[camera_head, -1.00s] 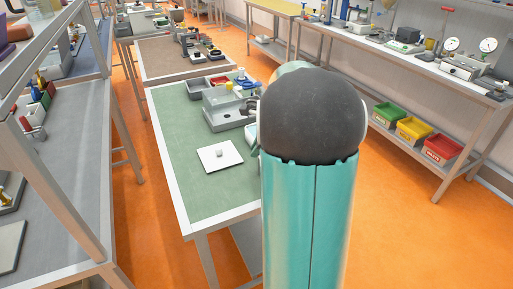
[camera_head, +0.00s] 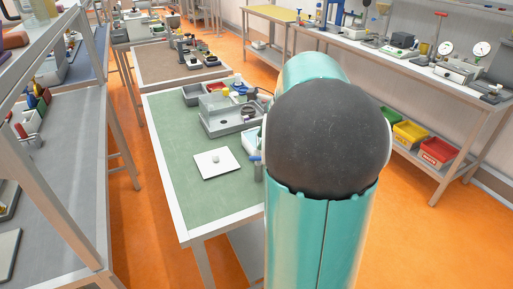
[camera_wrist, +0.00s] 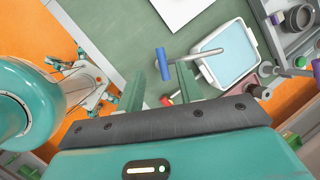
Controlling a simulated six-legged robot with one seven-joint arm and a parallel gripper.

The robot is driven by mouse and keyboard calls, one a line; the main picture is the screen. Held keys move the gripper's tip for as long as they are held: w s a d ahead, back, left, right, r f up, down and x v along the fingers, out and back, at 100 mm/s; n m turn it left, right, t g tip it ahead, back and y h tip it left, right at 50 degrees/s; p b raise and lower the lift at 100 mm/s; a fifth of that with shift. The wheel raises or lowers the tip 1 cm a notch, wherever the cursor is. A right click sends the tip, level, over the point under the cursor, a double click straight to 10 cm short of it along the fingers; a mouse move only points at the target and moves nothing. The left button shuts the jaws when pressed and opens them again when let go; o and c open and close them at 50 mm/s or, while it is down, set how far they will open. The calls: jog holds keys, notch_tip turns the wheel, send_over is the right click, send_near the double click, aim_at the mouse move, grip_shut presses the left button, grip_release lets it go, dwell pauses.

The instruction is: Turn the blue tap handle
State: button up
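The blue tap handle (camera_wrist: 163,64) is a short bar in the wrist view, beside a curved grey spout (camera_wrist: 210,62) that reaches over a pale blue basin (camera_wrist: 232,68). In the head view the blue handle (camera_head: 256,158) shows just left of my arm, at the green table's right side. My gripper (camera_wrist: 158,72) is open, with its two green fingers apart. In the wrist view the handle appears between the fingertips, nearer the right one. I cannot tell its depth from them, and no contact shows. My arm hides the gripper in the head view.
A white plate (camera_head: 216,163) with a small knob lies on the green table (camera_head: 190,205). A grey block fixture (camera_head: 222,116) and small bins stand behind it. A red piece (camera_wrist: 166,100) shows between the fingers. Orange floor lies beside the table.

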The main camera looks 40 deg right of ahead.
jog(key=v, duration=0.5)
jog(key=shift+s+d+r, duration=0.1)
jog(key=shift+s+r, duration=0.05)
jog(key=shift+r, duration=0.15)
dwell(0.8)
